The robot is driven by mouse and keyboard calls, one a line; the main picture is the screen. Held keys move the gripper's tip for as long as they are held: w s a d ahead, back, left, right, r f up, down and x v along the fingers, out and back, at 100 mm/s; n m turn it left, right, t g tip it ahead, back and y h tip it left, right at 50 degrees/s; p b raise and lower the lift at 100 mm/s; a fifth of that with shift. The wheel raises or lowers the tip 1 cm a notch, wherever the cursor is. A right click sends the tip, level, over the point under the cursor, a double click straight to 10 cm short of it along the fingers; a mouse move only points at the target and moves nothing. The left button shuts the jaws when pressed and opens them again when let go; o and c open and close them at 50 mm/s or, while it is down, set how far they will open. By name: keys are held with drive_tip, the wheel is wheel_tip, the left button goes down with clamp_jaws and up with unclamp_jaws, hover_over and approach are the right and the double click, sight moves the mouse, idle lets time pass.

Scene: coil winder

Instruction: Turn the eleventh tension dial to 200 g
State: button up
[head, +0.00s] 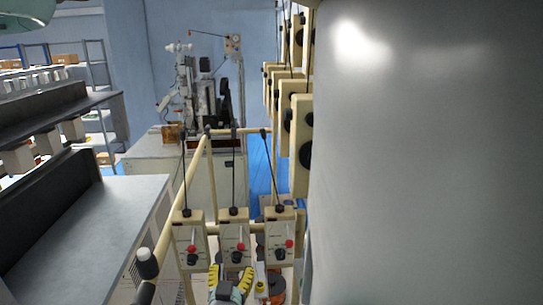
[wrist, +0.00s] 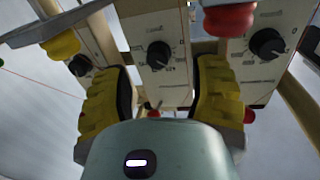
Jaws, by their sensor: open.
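Three cream tension boxes stand in a row in the head view: left (head: 190,240), middle (head: 234,237) and right (head: 280,236). Each has a red knob and a black dial below it. No readable number shows which is the eleventh. My gripper (head: 231,272) is open below the middle box. In the wrist view my gripper (wrist: 161,90) has its yellow fingers spread, with a black dial (wrist: 159,55) framed between them. This dial appears beyond the fingertips, with no visible contact. Its scale is too small to read. Another dial (wrist: 267,44) is to the right.
A cream rail (head: 187,185) runs beside the boxes. More tension boxes (head: 301,140) hang in a row at upper right. A grey bench (head: 85,230) stands at left. In the wrist view, red parts (wrist: 230,19) and yellow parts (wrist: 62,45) are close to the fingers.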

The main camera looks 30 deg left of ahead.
drive_tip(key=shift+b+x, duration=0.5)
drive_tip(key=shift+x, duration=1.35)
drive_tip(key=shift+w+d, duration=0.1)
drive_tip(key=shift+d, duration=0.05)
clamp_jaws()
